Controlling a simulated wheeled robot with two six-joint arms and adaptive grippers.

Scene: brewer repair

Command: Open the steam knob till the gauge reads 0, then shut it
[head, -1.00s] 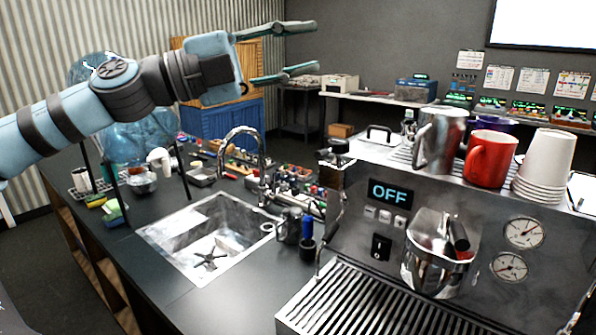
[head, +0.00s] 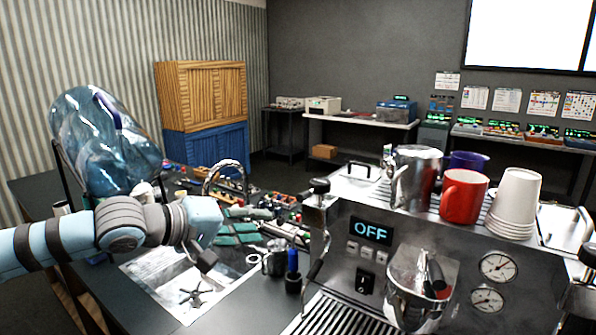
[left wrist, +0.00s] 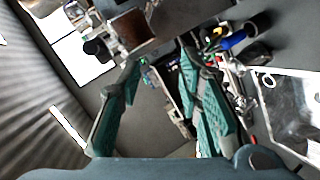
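The espresso machine (head: 340,240) stands at the right with its display reading OFF. A black knob (head: 319,186) sits at its upper left corner, above a thin metal wand (head: 318,262). Another black knob (head: 588,254) is at the right edge; I cannot tell which is the steam knob. Two round gauges, an upper one (head: 498,266) and a lower one (head: 487,299), are on the front; their readings are too small to tell. My left gripper (head: 266,226) is open and empty over the counter, left of the machine and apart from the knob. It also shows open in the left wrist view (left wrist: 162,58). My right gripper is out of view.
A red mug (head: 462,197), metal pitcher (head: 414,178) and white cups (head: 515,200) stand on top of the machine.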

